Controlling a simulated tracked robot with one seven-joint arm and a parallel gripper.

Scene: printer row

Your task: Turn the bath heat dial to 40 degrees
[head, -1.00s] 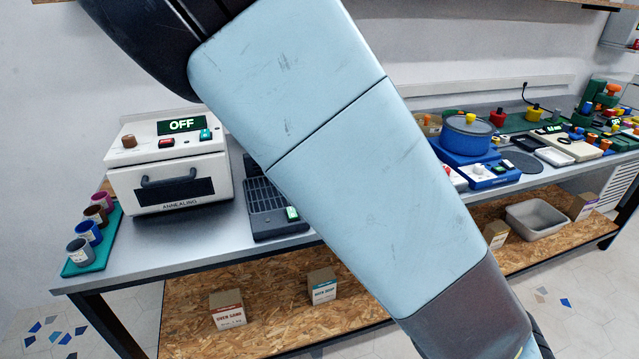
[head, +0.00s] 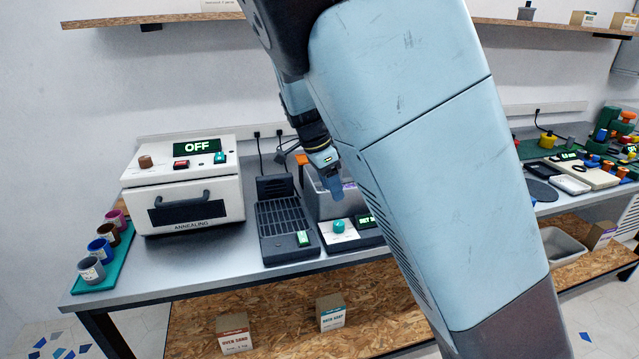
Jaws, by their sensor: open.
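The bath heat dial is a teal knob (head: 339,226) on the white front panel of a grey bath (head: 318,200). A dark display (head: 368,221) with green text sits to the dial's right; its right side is hidden by my arm, and I cannot read it fully. My gripper (head: 336,188) points down over the bath, above and behind the dial in the picture, apart from it as far as I can see. It is open and empty. My pale blue arm hides the bench to the right.
A white annealing oven (head: 182,185) with an OFF display stands left. A dark slotted unit (head: 285,220) with a green switch is beside the bath. A teal tray of cups (head: 104,262) lies at the far left. A shelf (head: 400,18) runs along the wall above.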

